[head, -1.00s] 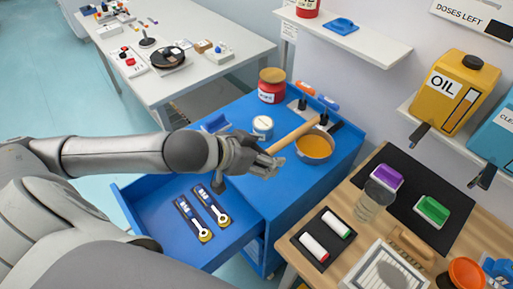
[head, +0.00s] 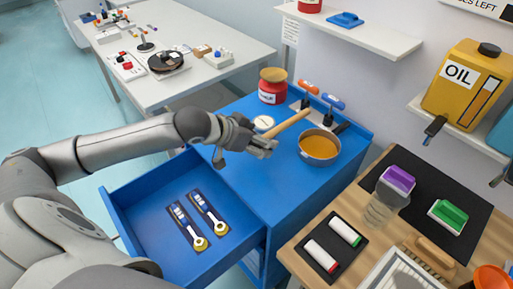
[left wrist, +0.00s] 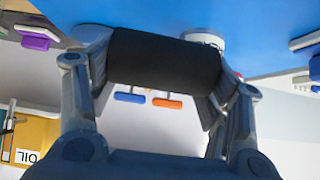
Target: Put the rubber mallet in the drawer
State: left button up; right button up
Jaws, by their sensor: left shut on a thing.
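My left gripper (head: 262,147) is shut on the rubber mallet above the blue cabinet top. The mallet's pale wooden handle (head: 292,128) sticks out of the fingers towards the upper right. In the left wrist view a thick black cylinder (left wrist: 165,58), apparently the mallet's head, lies across between the fingers (left wrist: 160,80). The hand hides much of the mallet in the head view. The blue drawer (head: 150,215) stands pulled out, in front and to the left of the gripper. Two tools with yellow round ends (head: 200,218) lie inside it. My right gripper is not in view.
On the cabinet top (head: 265,190) stand a pot with orange contents (head: 320,147), a red jar (head: 272,86) and a white-lidded tin (head: 264,123). A wooden bench (head: 300,235) with rollers and a clear cup is at right. The drawer's left part is bare.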

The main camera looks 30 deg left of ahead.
pick_arm(q)
jog(key=shift+w+a+f, duration=0.15)
jog(key=shift+w+f, duration=0.2)
jog(key=shift+f, duration=0.1)
jog(key=shift+w+a+f, duration=0.1)
jog(key=shift+w+f, duration=0.05)
jog(key=shift+f, duration=0.85)
jog(key=shift+w+a+f, duration=0.1)
jog(key=shift+w+f, duration=0.05)
jog(key=shift+f, duration=0.8)
jog(key=shift+b, duration=0.4)
jog(key=o, duration=1.3)
jog(key=shift+s+f, duration=0.1)
jog(key=shift+o, duration=0.2)
